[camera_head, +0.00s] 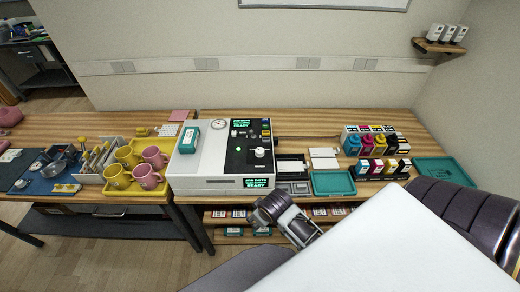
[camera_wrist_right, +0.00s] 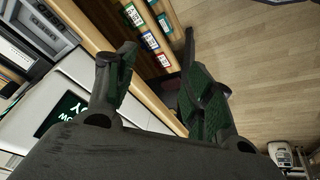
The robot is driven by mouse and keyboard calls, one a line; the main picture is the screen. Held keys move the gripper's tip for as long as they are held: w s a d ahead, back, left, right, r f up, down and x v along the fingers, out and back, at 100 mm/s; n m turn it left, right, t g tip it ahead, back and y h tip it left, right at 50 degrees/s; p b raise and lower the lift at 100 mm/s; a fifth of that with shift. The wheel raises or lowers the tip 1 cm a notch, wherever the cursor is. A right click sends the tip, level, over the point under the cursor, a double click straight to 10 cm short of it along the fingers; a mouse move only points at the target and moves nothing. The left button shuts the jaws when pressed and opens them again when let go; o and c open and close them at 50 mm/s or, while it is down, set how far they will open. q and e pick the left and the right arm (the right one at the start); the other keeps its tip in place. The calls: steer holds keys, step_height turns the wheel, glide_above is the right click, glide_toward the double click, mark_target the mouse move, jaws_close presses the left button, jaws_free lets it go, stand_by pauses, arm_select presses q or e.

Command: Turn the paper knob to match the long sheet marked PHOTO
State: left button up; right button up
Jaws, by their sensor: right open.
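The white and black press (camera_head: 222,160) stands on the wooden table in the head view. A pale round knob (camera_head: 259,153) sits on its dark top panel; I cannot tell whether this is the paper knob or read its setting. White sheets (camera_head: 323,155) lie right of the press; no PHOTO mark is legible. My right gripper (camera_head: 284,215) is low before the press's front edge, apart from the knob. In the right wrist view its two fingers (camera_wrist_right: 157,72) are spread with nothing between them, beside the press's lit front display (camera_wrist_right: 61,112). My left gripper is out of view.
Pink and yellow mugs (camera_head: 124,155) stand on a yellow tray left of the press. A teal tray (camera_head: 334,183) and ink bottles (camera_head: 370,143) are at the right. Small labelled boxes (camera_head: 335,211) fill the shelf below. Open floor (camera_head: 130,254) lies in front.

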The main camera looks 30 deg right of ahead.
steer(key=w+a+r+n+t+y, duration=0.15)
steer(key=w+r+n+t, duration=0.25)
steer(key=w+r, duration=0.45)
steer(key=w+a+r+n+t, duration=0.3)
steer(key=w+r+n+t, duration=0.15)
steer(key=r, duration=0.65)
steer(key=w+a+r+n+t, duration=0.25)
steer(key=w+r+t, duration=0.35)
steer(key=r, duration=0.4)
steer(key=s+a+r+n+g+y, duration=0.1)
steer(key=a+r+n+g+y, duration=0.35)
steer(key=a+n+y, duration=0.7)
steer(key=s+a+r+n+g+y, duration=0.1)
steer(key=a+r+n+g+y, duration=0.4)
steer(key=n, duration=1.2)
steer(key=d+f+n+g+h, duration=0.85)
steer(key=f+n, duration=0.45)
steer(key=n, duration=0.2)
steer(key=w+d+n+h, duration=0.1)
steer(key=d+h, duration=0.8)
steer(key=d, duration=1.8)
steer(key=shift+w+n+g, duration=0.4)
steer(key=shift+n+g, duration=0.05)
